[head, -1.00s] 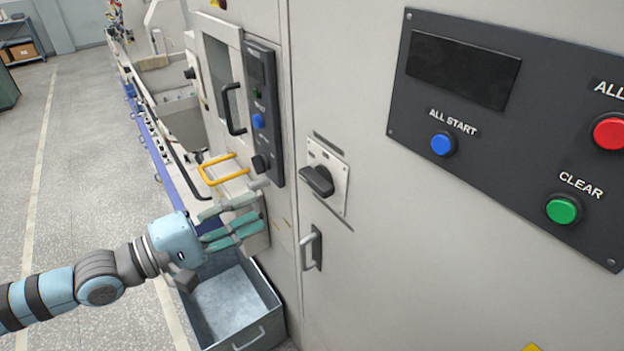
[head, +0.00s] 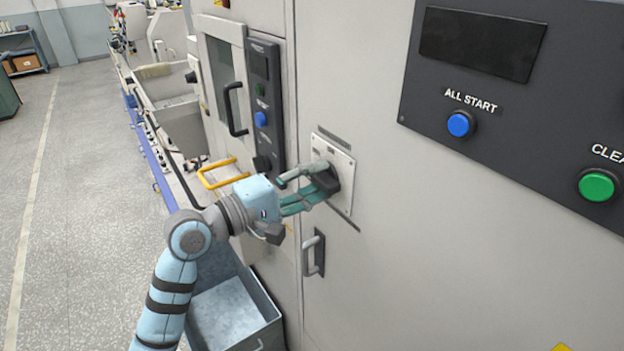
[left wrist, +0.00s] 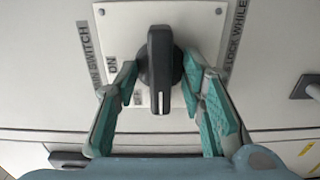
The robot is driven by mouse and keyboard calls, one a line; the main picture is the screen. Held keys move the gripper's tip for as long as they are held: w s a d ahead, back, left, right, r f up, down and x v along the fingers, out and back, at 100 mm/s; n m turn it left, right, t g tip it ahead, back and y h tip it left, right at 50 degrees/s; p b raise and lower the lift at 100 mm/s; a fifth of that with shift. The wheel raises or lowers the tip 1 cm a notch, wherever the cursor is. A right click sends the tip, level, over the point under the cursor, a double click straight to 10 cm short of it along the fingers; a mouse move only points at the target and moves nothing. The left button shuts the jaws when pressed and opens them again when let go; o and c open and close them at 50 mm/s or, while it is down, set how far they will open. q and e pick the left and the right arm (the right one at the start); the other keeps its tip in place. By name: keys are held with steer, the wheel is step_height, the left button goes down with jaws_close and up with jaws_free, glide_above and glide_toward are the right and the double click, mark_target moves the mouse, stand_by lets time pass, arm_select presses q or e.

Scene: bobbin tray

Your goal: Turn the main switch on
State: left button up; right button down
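The main switch (head: 327,178) is a dark rotary handle on a pale plate (head: 343,165) on the machine's cabinet front. In the left wrist view the switch handle (left wrist: 161,68) stands upright, with "MAIN SWITCH" partly readable at left and "ON" beside it. My left gripper (head: 308,187) is at the switch, its teal fingers on both sides of the handle. In the left wrist view the left gripper (left wrist: 163,98) is open, with a gap to the handle at left and a smaller one at right. My right gripper is not in view.
A dark panel (head: 425,95) with a blue ALL START button (head: 460,124) and a green button (head: 597,186) is at right. A grey door handle (head: 314,252) sits below the switch. A metal bin (head: 272,310) stands on the floor below my arm.

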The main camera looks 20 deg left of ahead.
arm_select(q)
jaws_close()
